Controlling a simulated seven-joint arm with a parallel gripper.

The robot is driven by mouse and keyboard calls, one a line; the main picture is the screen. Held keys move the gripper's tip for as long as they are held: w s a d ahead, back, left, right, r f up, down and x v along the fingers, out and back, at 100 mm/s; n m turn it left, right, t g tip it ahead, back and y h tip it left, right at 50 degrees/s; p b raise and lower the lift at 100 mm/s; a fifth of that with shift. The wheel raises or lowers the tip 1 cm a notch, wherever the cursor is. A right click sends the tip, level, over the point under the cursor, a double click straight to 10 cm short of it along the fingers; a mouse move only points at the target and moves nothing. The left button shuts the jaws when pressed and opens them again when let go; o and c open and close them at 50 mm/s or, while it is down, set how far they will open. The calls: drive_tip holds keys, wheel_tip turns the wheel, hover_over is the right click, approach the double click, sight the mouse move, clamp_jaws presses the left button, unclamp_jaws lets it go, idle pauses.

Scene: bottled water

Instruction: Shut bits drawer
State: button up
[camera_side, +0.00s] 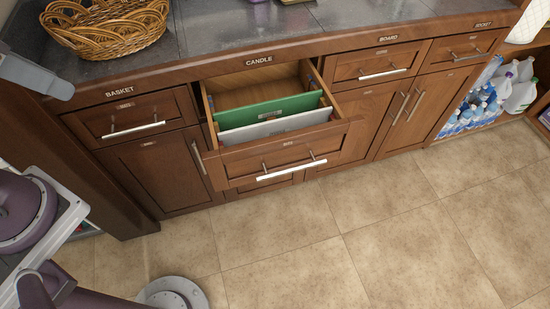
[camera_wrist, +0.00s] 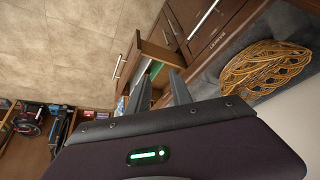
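One drawer (camera_side: 235,168) under the CANDLE label is pulled well out of the wooden counter, with a bar handle (camera_side: 292,171) on its front. Its own small label is too small to read, so I cannot confirm it is the bits drawer. A green divider (camera_side: 268,112) and a grey-white divider (camera_side: 275,125) stand upright inside. In the wrist view the open drawer (camera_wrist: 157,48) shows just beyond my fingertips. My gripper (camera_wrist: 161,74) has its two fingers apart with nothing between them; I cannot tell whether it touches the drawer.
The left drawer (camera_side: 128,113) and the right drawers (camera_side: 378,66) are shut, each with a bar handle. Closed cupboard doors (camera_side: 165,172) are below. A wicker basket (camera_side: 108,28) sits on the dark countertop (camera_side: 225,25). Bottles (camera_side: 480,105) fill an open bay at right.

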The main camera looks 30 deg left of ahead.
drive_tip(key=w+m, duration=0.2)
drive_tip(key=w+d+f+m+g, duration=0.1)
drive_tip(key=w+m, duration=0.1)
drive_tip(key=w+d+f+m+y, duration=0.1)
drive_tip(key=w+m, duration=0.1)
drive_tip(key=shift+w+d+f+g, duration=0.1)
drive_tip(key=shift+w+g, duration=0.05)
drive_tip(key=shift+g, duration=0.25)
clamp_jaws()
drive_tip(key=w+d+f+m+y, duration=0.1)
drive_tip(key=w+d+f+m, duration=0.5)
drive_tip(key=d+f+m, duration=0.15)
drive_tip(key=w+d+f+m, duration=0.1)
drive_tip(key=d+f+m, duration=0.6)
drive_tip(key=f+m, duration=0.15)
drive_tip(key=m+y, duration=0.1)
drive_tip(key=m, duration=0.3)
approach(244, 171)
wheel_tip(244, 171, down, 5)
drive_tip(key=s+d, duration=0.2)
drive_tip(key=shift+w+a+f, duration=0.15)
drive_tip(key=shift+w+a, duration=1.4)
drive_tip(key=shift+a, duration=0.1)
drive_tip(key=shift+w+a, duration=0.1)
